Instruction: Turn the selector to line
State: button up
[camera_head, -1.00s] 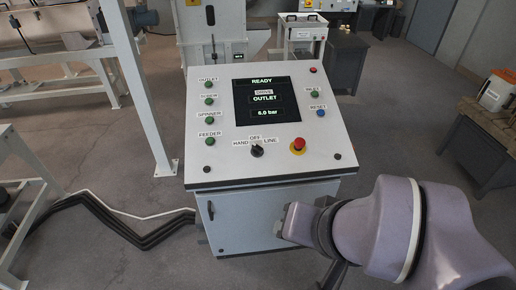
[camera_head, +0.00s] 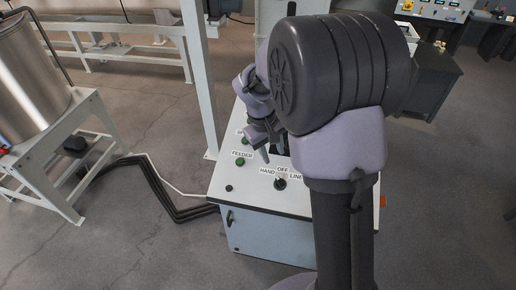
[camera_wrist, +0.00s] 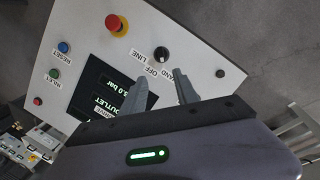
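The selector (camera_head: 281,184) is a black round knob on the sloped panel, with labels HAND at left, OFF above and LINE at right. It also shows in the wrist view (camera_wrist: 162,54), where a small light mark seems to face OFF; its exact setting is hard to tell. My gripper (camera_wrist: 162,76) is open and empty. Its two fingers point toward the knob, apart from it, with the tips around the OFF label side. In the head view my gripper (camera_head: 270,155) hangs over the panel behind the knob, and my arm hides the panel's right part.
A green FEEDER button (camera_head: 240,162) is left of the selector. A white post (camera_head: 200,80) stands at left.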

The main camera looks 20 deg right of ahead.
aim_at(280, 181)
jog(key=b+x, duration=0.2)
jog(key=x, duration=0.3)
jog(key=b+x, duration=0.1)
jog(key=x, duration=0.5)
jog(key=b+x, duration=0.2)
jog(key=x, duration=0.3)
jog(key=shift+s+a+f+b, duration=0.1)
jog(key=shift+s+f+b, duration=0.15)
jog(key=shift+b, duration=0.05)
grip_shut()
